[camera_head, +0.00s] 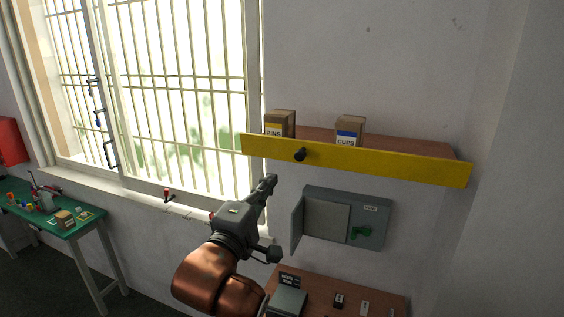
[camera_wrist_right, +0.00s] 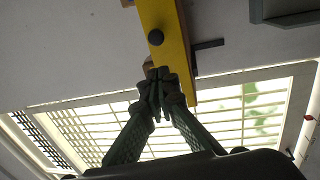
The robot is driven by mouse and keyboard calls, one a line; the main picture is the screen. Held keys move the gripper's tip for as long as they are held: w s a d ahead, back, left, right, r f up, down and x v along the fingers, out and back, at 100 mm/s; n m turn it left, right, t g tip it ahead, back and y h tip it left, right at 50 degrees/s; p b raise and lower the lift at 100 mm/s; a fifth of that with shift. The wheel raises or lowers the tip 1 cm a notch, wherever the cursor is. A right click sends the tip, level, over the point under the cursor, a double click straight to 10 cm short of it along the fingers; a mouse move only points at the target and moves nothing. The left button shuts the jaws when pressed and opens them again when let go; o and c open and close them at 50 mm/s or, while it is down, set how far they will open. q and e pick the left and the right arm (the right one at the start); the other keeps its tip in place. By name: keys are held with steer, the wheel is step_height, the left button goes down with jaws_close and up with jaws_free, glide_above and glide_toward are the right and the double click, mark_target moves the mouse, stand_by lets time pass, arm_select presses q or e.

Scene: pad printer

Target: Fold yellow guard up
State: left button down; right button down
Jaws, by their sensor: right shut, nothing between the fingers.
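The yellow guard (camera_head: 385,167) is a long flat panel along the front of a brown wall shelf (camera_head: 400,145). The shelf top shows above the panel's upper edge. A black knob (camera_head: 299,155) sticks out of the guard's face towards its left end. My right gripper (camera_head: 270,182) is shut and empty, below and left of the knob. In the right wrist view the shut fingertips (camera_wrist_right: 158,76) overlap the yellow guard (camera_wrist_right: 165,18), just below the knob (camera_wrist_right: 156,37) in the picture. Whether they touch the guard cannot be told. My left gripper is not in view.
A PINS box (camera_head: 280,123) and a CUPS box (camera_head: 350,130) stand on the shelf. Below hangs a grey wall cabinet (camera_head: 372,212) with its door open at left. A brown table (camera_head: 385,297) holds small items. A barred window (camera_head: 185,90) is at left.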

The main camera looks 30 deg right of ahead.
mark_target(293, 147)
steer(key=p+x, duration=0.5)
steer(key=x, duration=0.8)
steer(key=shift+s+r, duration=0.1)
steer(key=shift+s, duration=0.1)
steer(key=shift+w+d, duration=0.3)
steer(key=shift+d, duration=0.05)
